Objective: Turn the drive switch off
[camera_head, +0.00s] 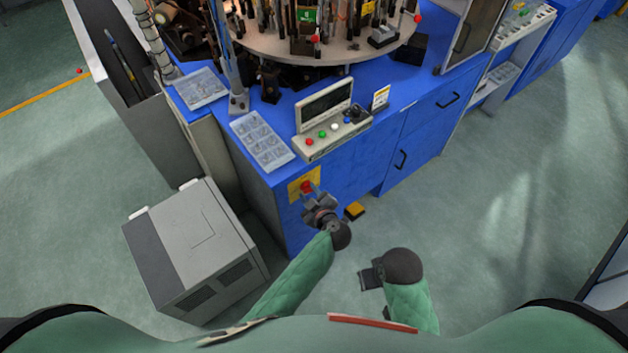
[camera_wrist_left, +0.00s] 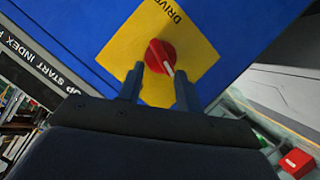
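The drive switch is a red rotary knob (camera_wrist_left: 160,57) with a white mark, on a yellow plate (camera_wrist_left: 190,30) lettered "DRIVE" on the blue cabinet. In the head view the red knob (camera_head: 306,187) shows on its yellow plate (camera_head: 293,190) at the cabinet's near corner. My left gripper (camera_head: 311,190) is at the knob. In the left wrist view the left gripper (camera_wrist_left: 158,85) is open, one finger on each side of the knob's lower part; contact cannot be told. My right gripper (camera_head: 371,276) is low at right, away from the cabinet; its fingers are unclear.
A control panel (camera_head: 330,120) with coloured buttons and a screen sits on the blue cabinet (camera_head: 400,120) above the switch. A grey box unit (camera_head: 195,245) stands on the floor at left. A yellow-topped pedal (camera_head: 355,210) lies near the cabinet's foot.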

